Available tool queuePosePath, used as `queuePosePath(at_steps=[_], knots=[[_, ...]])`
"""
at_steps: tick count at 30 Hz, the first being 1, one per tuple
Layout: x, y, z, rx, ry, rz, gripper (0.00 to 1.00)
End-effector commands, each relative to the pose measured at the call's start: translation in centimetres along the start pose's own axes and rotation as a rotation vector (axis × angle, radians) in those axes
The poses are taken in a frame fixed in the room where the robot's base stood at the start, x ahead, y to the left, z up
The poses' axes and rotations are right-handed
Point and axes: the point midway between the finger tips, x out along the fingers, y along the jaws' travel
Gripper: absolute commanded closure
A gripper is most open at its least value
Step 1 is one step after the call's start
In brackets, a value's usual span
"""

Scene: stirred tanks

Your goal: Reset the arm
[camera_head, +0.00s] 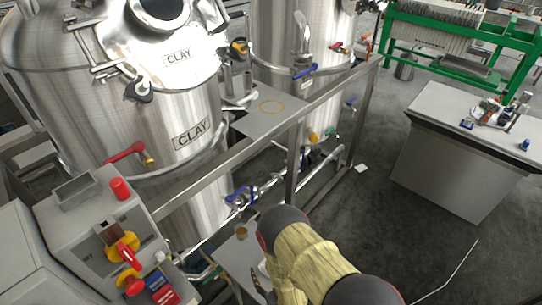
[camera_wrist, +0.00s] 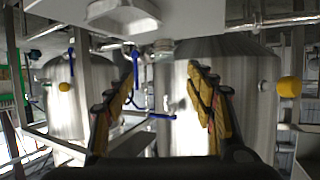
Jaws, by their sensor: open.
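My gripper (camera_wrist: 163,68) shows in the wrist view with its two yellow-and-dark fingers spread apart and nothing between them. Behind the fingers are shiny steel tanks (camera_wrist: 178,118) and a blue-handled pipe (camera_wrist: 160,116). In the head view my arm, in a beige sleeve, reaches in from the bottom edge, bent, beside a small pale table (camera_head: 232,262). Most of the gripper is hidden behind the arm there; only a dark part shows near the table.
A steel tank labelled CLAY (camera_head: 190,100) and a second tank (camera_head: 290,40) stand behind a metal frame rail (camera_head: 270,130). A control box (camera_head: 85,225) is at lower left. A grey bench (camera_head: 450,150) stands at right. Dark floor (camera_head: 370,225) between is mostly clear.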

Motion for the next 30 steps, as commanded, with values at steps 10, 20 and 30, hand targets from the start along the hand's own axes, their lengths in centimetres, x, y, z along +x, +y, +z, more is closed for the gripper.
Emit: queuePosePath(at_steps=[10,20,30], knots=[[3.4,1.9,-5.5,0.024,-0.058,0.039,0.45],[4.8,6.7,-17.3,0.073,-0.176,0.108,0.45],[-3.4,12.5,-30.3,0.137,-0.343,0.186,0.45]])
